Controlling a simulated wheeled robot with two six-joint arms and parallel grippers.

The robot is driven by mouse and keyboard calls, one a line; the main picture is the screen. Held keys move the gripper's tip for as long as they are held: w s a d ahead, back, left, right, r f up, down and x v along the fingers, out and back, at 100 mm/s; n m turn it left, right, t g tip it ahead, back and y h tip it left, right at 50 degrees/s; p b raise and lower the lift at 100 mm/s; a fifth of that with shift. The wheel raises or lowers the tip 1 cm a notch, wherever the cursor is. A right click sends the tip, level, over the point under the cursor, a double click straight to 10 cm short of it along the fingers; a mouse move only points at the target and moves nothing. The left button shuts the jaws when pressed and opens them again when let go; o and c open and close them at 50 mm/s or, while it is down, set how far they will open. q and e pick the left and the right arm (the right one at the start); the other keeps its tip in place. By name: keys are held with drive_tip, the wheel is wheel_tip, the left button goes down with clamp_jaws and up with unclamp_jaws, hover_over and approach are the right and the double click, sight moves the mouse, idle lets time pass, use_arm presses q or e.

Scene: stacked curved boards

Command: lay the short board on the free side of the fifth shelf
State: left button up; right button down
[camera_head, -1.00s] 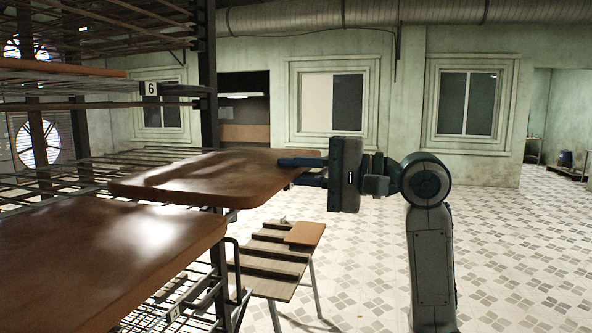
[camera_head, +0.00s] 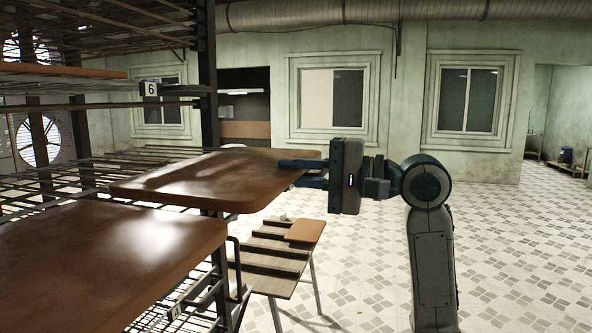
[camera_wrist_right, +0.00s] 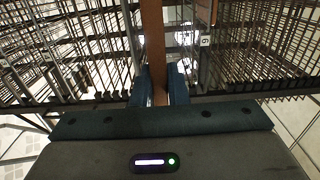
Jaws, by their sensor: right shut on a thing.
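The short brown board (camera_head: 200,182) is held level, its right end between the fingers of my right gripper (camera_head: 303,172). In the right wrist view, the board (camera_wrist_right: 153,45) extends away edge-on between the closed fingers (camera_wrist_right: 158,90). Its left part overlaps the wire rack in the head view; I cannot tell whether it touches it. A larger brown board (camera_head: 100,262) lies in the left foreground, nearer than the held one, on a level below the tag 6 (camera_head: 151,89). Wire shelf rails (camera_head: 50,180) show bare beyond it. My left gripper is out of view.
A dark rack post (camera_head: 207,75) stands behind the held board. A higher board (camera_head: 60,70) lies at the upper left. A slatted bench (camera_head: 265,260) with a small board (camera_head: 305,231) stands below. The tiled floor to the right is clear.

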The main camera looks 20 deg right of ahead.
drive_tip(key=shift+f+b, duration=0.3)
drive_tip(key=shift+f, duration=0.2)
idle(0.6)
drive_tip(key=c, duration=1.5)
unclamp_jaws()
drive_tip(key=shift+f, duration=0.2)
drive_tip(key=b+v, duration=0.1)
drive_tip(key=v, duration=0.5)
drive_tip(key=shift+s, duration=0.1)
drive_tip(key=o, duration=0.6)
drive_tip(key=shift+c, duration=0.2)
